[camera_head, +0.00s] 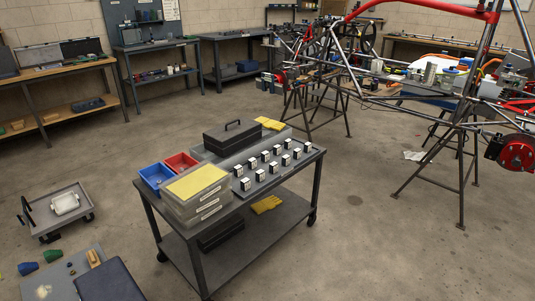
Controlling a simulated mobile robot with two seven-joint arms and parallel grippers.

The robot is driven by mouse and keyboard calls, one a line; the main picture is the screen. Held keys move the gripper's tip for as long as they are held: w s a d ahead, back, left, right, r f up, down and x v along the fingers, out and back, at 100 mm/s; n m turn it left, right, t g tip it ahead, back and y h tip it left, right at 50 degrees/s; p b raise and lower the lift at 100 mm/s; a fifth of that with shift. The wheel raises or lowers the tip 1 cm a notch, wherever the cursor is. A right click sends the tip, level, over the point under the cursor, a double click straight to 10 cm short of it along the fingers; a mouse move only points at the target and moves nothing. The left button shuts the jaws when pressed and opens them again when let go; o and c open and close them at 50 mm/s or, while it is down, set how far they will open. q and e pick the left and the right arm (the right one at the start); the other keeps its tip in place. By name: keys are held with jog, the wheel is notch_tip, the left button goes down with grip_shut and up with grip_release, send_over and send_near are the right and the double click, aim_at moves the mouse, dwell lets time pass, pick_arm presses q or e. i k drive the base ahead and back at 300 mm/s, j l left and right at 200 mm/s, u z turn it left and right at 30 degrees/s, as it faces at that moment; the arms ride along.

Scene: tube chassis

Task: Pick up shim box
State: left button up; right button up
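No thing in the camera_head view can be surely read as the shim box. A grey cart (315,161) stands in the middle. On its top, several small black-and-white boxes (265,157) stand in rows at the right. A stack of clear labelled cases (198,207) with a yellow top sits at the cart's front left corner. A black case with a handle (230,137) lies at the back of the top. The labels are too small to read. Neither of my grippers is in view.
A blue bin (156,175) and a red bin (180,161) sit at the cart's left end. Yellow gloves (266,204) lie on its lower shelf. A low dolly (41,216) stands at left. A tube chassis (400,103) on stands is at right. Floor right of the cart is clear.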

aim_at(265, 155)
jog(key=i+l, duration=0.45)
jog(key=i+l+u, duration=0.15)
jog(key=i+l, duration=0.7)
jog(key=l, duration=0.2)
jog(key=i+l+u, duration=0.15)
jog(key=i+l, duration=0.25)
jog(key=l, duration=0.15)
jog(key=i+l+u, duration=0.1)
jog(key=i+l, duration=0.55)
jog(key=i, duration=0.4)
